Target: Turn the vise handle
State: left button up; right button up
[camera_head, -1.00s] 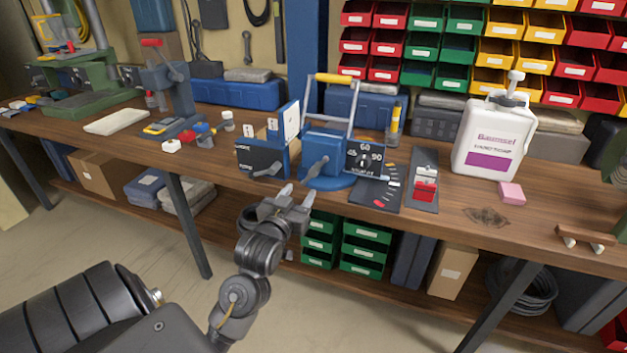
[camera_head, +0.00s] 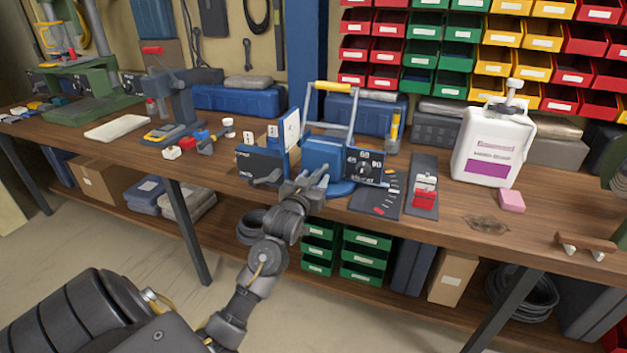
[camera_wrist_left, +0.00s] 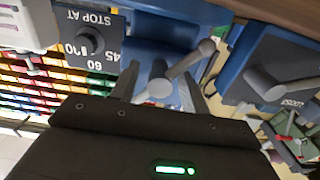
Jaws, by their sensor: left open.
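The blue vise (camera_head: 322,153) stands at the front edge of the wooden bench. Its grey handle is hidden behind my gripper in the head view. In the wrist view the handle (camera_wrist_left: 185,64) is a slanted bar with a round knob at its upper end. My left gripper (camera_head: 310,174) is open in front of the vise. In the wrist view its fingers (camera_wrist_left: 158,92) show on either side of the handle's hub, and I cannot tell if they touch it. A black dial panel marked "STOP AT" (camera_wrist_left: 88,40) is beside the vise, also in the head view (camera_head: 364,166).
A dark-blue unit (camera_head: 262,163) with its own grey lever stands just left of the vise. A white jug (camera_head: 490,145) and pink block (camera_head: 511,200) stand further right.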

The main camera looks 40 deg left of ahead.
pick_arm(q)
jog(key=c, duration=1)
